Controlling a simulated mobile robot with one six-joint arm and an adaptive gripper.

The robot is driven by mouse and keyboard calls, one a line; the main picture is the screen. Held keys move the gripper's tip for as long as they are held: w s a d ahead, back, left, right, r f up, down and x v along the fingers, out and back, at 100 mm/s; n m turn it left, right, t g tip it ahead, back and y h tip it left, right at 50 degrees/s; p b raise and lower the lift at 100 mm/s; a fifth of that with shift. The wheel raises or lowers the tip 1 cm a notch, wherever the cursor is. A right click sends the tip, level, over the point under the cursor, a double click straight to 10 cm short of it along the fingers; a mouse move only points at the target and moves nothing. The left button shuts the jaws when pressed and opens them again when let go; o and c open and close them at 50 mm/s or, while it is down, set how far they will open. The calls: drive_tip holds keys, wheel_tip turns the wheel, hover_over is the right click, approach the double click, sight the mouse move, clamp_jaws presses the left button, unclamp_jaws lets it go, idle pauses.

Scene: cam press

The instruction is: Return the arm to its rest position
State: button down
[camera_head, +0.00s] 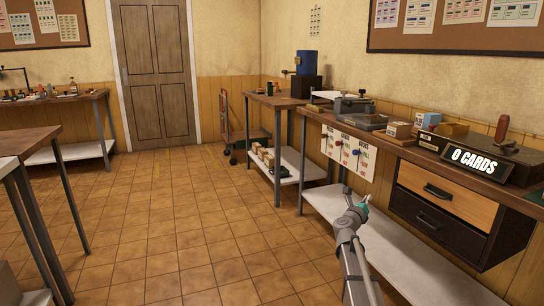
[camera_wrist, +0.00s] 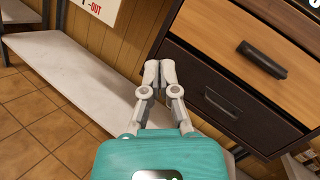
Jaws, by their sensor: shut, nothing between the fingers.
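My gripper (camera_head: 364,196) is raised in front of the right-hand workbench, below the height of its top and left of the drawers. In the wrist view its two grey fingers (camera_wrist: 159,72) are together with nothing between them. The teal gripper body (camera_wrist: 160,155) fills the bottom of that view. My grey arm reaches up from the bottom edge of the head view. The gripper appears in front of the bench's open space above the white lower shelf (camera_head: 340,215); whether it touches anything cannot be seen, but no contact shows.
The workbench (camera_head: 330,120) carries a press, boxes and a "0 CARDS" sign (camera_head: 474,162). Below are an orange drawer (camera_head: 450,192) and a dark drawer (camera_head: 436,220), both appearing closed. Cards with knobs (camera_head: 350,152) hang from the bench front. Tiled floor (camera_head: 190,220) is clear to the left.

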drive_tip(key=s+a+f+n+t+y, duration=0.2)
drive_tip(key=a+f+n+y, duration=0.1)
drive_tip(key=a+n+y, duration=1.2)
drive_tip(key=s+a+f+n+g+y, duration=0.1)
drive_tip(key=s+a+f+n+g, duration=0.55)
drive_tip(key=n, duration=0.55)
drive_tip(key=s+d+f+n+g+h+p, duration=0.1)
drive_tip(key=s+f+n+g, duration=0.3)
drive_tip(key=s, duration=0.5)
drive_tip(key=s+d+f+n+g+h, duration=0.1)
drive_tip(key=s+f+n+g, duration=0.2)
drive_tip(key=s, duration=0.6)
drive_tip(key=s+d+f+n+g+h+p, duration=0.15)
drive_tip(key=s+f+n+g, duration=0.25)
drive_tip(key=s, duration=0.5)
wheel_tip(320, 180, up, 39)
drive_tip(key=p, duration=3.7)
drive_tip(key=shift+f, duration=0.2)
